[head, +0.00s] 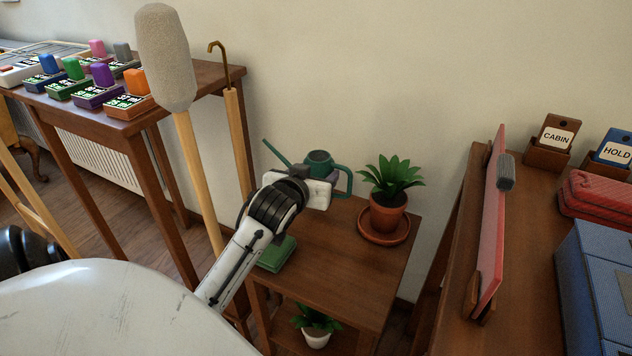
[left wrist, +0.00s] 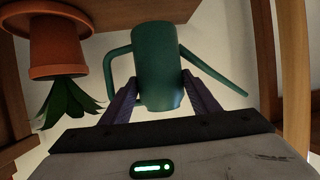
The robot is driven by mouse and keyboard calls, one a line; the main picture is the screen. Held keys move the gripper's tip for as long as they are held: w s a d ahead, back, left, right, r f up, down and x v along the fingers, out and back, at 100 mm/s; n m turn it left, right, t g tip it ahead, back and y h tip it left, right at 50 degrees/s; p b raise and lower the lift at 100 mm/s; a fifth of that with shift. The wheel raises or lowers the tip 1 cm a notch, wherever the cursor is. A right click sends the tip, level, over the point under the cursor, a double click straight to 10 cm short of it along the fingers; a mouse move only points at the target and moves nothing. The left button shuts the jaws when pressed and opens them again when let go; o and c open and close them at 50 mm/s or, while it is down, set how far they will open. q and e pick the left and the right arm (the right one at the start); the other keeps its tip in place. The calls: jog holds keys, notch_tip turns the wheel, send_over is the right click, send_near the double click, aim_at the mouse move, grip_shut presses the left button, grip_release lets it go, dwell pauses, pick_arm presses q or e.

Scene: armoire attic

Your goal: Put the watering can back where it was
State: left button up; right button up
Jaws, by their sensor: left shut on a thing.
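The green watering can (head: 319,160) is at the back of the small wooden side table (head: 340,262), its spout toward the left and its handle toward the right. My left gripper (head: 318,186) is shut on its body. In the left wrist view, which looks upside down, the two fingers clasp the can (left wrist: 157,62) from both sides. I cannot tell whether its base touches the tabletop. A flat green pad (head: 277,254) lies on the table's left front part, partly behind my left arm. My right gripper is not in view.
A potted plant on a terracotta saucer (head: 384,232) stands right of the can. Another plant (head: 316,324) is on the lower shelf. A padded pole (head: 190,140) and a hooked cane (head: 235,130) stand at the left. A desk with a red panel (head: 490,220) is at the right.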

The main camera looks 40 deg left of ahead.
pick_arm(q)
notch_tip(320, 180, down, 4)
jog(key=shift+r+b, duration=0.1)
jog(key=shift+b, duration=0.85)
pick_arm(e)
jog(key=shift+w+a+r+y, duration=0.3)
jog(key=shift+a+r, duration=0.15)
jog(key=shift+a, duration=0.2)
pick_arm(q)
jog(key=shift+f, duration=0.25)
jog(key=o, duration=1.3)
jog(key=shift+f, duration=0.2)
jog(key=shift+r, duration=0.15)
jog(key=shift+p+v, duration=1.9)
jog(key=shift+v, duration=4.15)
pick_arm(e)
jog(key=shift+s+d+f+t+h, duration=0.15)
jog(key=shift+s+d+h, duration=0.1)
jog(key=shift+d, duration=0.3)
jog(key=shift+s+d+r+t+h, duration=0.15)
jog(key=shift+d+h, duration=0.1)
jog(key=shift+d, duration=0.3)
